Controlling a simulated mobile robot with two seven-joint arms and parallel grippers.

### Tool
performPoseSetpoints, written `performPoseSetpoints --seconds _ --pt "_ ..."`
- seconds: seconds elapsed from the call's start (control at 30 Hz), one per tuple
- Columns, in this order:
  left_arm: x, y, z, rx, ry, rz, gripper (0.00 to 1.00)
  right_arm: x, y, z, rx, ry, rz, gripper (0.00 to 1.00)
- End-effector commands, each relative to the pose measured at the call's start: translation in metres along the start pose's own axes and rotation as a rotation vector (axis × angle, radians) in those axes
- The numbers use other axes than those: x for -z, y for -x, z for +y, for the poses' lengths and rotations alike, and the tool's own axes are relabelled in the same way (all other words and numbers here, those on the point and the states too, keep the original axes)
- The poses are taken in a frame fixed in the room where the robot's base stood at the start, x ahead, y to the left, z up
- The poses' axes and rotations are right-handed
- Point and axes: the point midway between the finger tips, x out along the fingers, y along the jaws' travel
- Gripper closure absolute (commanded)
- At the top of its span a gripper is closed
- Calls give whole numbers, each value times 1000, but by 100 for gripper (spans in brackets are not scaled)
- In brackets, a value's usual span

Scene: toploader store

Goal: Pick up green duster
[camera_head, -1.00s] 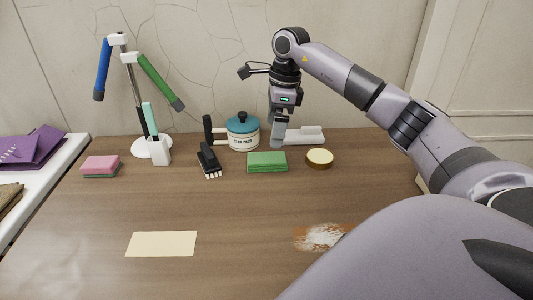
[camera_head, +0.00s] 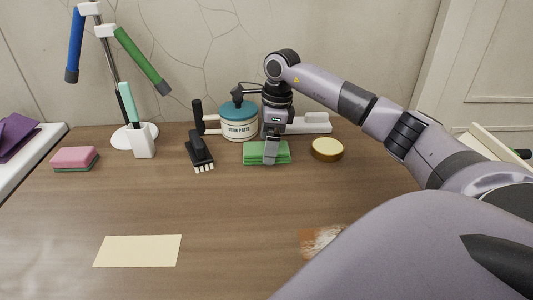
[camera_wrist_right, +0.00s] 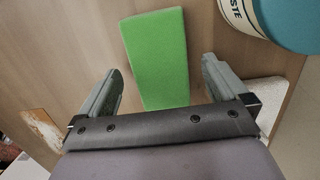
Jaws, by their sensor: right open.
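The green duster (camera_head: 252,155) is a flat, folded green block on the wooden table, in front of the stain paste jar. My right gripper (camera_head: 270,157) is above it in the head view, covering part of it. In the wrist view the duster (camera_wrist_right: 157,60) lies between the two spread fingers of my right gripper (camera_wrist_right: 160,88), with a gap on each side. The right gripper is open and holds nothing. My left gripper is not in view.
A pink sponge (camera_head: 75,158) and yellow paper (camera_head: 139,251) lie left. The table's middle is clear.

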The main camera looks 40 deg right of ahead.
Motion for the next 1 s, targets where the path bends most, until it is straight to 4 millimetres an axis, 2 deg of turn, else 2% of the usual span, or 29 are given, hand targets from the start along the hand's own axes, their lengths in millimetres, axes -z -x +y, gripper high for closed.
performPoseSetpoints --seconds 0.1,0.37,0.4,0.47,0.5,0.57,0.87,1.0 --pt "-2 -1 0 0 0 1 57 1 -13 0 0 -2 0 0" --pt "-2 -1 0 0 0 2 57 1 -16 -1 2 -1 0 0" --pt "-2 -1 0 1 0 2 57 1 -16 -1 2 -1 0 6" --pt "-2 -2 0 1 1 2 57 1 -16 -1 2 -1 0 26" --pt "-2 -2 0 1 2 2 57 1 -16 -1 2 -1 0 39" --pt "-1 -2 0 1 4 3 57 1 -16 -1 2 -1 0 56" --pt "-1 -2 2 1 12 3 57 0 -15 -1 2 -1 -1 56" --pt "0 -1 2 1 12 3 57 -1 -7 -1 3 -1 -2 56"
